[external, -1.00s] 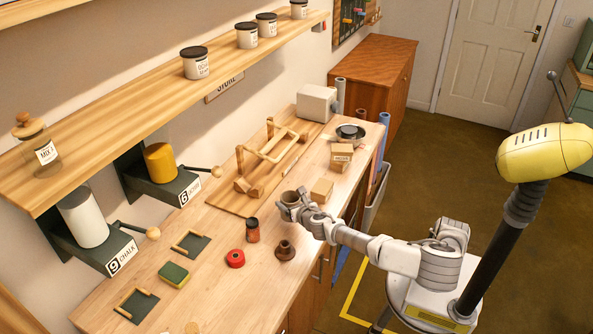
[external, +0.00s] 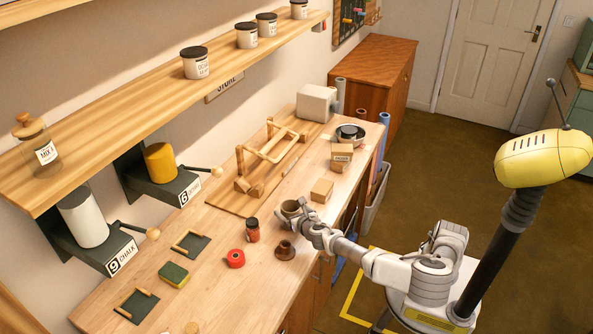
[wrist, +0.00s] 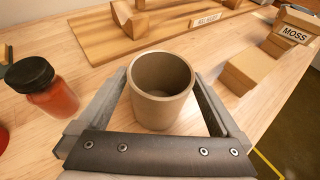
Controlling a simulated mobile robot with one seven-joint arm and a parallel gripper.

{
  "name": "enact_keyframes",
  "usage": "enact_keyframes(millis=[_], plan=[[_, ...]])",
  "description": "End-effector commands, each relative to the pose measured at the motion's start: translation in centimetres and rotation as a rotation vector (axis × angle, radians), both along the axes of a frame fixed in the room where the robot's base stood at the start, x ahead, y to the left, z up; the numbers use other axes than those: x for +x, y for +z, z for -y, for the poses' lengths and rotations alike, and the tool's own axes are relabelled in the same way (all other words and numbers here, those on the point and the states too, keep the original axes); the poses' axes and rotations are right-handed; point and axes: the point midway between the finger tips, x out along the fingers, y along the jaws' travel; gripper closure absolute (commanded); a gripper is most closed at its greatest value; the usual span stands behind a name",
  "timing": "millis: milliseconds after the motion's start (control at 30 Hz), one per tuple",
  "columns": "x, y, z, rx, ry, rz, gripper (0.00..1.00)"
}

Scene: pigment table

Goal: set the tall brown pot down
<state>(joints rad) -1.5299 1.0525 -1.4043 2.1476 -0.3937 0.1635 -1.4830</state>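The tall brown pot (external: 290,207) is an open, empty, grey-brown cylinder. In the wrist view the pot (wrist: 162,88) stands upright between the two fingers of my gripper (wrist: 162,85). The fingers lie along its left and right sides, and their tips appear to press on it. In the external view my gripper (external: 297,212) is low over the front right part of the wooden worktop (external: 225,290). The pot's base is at or just above the worktop; I cannot tell whether it touches.
A red jar with a black lid (external: 252,230) stands left of the pot, and a dark brown spool-like object (external: 285,250) nearer the front. Cardboard boxes (external: 322,190) and a wooden rack (external: 268,160) are behind.

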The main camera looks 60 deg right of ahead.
Motion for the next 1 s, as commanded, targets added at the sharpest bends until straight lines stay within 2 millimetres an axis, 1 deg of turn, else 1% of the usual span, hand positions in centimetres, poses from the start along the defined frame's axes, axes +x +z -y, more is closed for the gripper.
enact_keyframes(millis=[133, 267, 800, 1000], plan=[[-0.2, 0.6, -0.2, 0.000, 0.001, 0.000, 0.00], [-1.1, 1.4, -0.9, -0.001, 0.003, -0.001, 0.00], [-6.2, 4.3, -5.0, -0.002, 0.003, -0.001, 0.00], [-7.8, 4.9, -6.2, -0.001, 0.002, -0.001, 0.00]])
